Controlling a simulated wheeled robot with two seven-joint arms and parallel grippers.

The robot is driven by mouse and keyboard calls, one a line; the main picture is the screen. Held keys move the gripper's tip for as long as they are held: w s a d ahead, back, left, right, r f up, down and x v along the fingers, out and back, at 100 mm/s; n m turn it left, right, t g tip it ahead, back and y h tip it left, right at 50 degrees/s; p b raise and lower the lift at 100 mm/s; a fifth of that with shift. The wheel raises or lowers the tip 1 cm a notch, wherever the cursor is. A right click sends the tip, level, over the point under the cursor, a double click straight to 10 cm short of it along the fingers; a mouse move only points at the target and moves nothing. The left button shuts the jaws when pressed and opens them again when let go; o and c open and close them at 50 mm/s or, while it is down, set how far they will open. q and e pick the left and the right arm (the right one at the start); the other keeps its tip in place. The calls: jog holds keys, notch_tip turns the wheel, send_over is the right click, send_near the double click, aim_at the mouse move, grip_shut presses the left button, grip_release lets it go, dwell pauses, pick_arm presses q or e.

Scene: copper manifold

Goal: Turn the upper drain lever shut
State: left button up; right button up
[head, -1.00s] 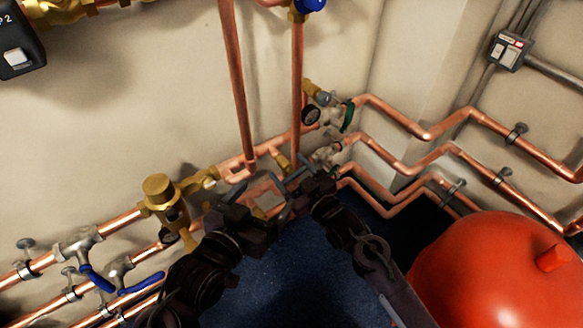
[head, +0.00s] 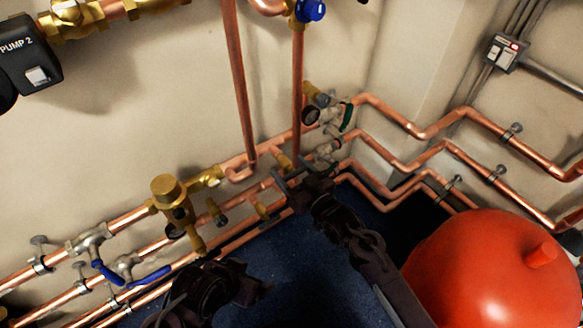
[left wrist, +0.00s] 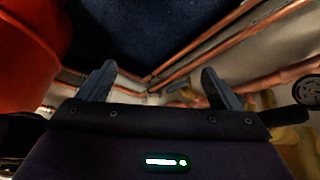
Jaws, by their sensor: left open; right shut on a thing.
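A brass drain fitting (head: 284,160) sticks out of the upper copper pipe near the corner in the head view. The drain lever at its end is hidden by my right gripper, and its angle cannot be told. My right gripper (head: 297,177) is at the end of this fitting and appears shut on the lever. My left gripper (head: 258,285) is low in the head view, apart from the pipes. In the left wrist view its two fingers (left wrist: 158,88) are wide apart with nothing between them. A second brass drain fitting (head: 261,207) sits lower left of my right gripper.
A red tank (head: 490,270) stands at the lower right, beside my right arm. Two blue levers (head: 150,278) and a brass valve (head: 172,200) sit on the left pipes. A gauge (head: 311,114) is above my right gripper. Dark blue floor (head: 300,260) is clear between the arms.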

jog(key=o, duration=1)
pick_arm(q)
jog(key=shift+s+a+r+g+y+p, duration=0.15)
jog(key=shift+a+g+y+p, duration=0.1)
jog(key=shift+a+p, duration=0.2)
jog(key=shift+s+a+f+g+y+p, duration=0.15)
jog(key=shift+a+g+p, duration=0.15)
jog(key=shift+a, duration=0.25)
pick_arm(e)
jog(key=v, duration=0.7)
jog(key=shift+s+d, duration=0.2)
jog(key=shift+s, duration=0.1)
pick_arm(q)
jog(key=shift+r, duration=0.15)
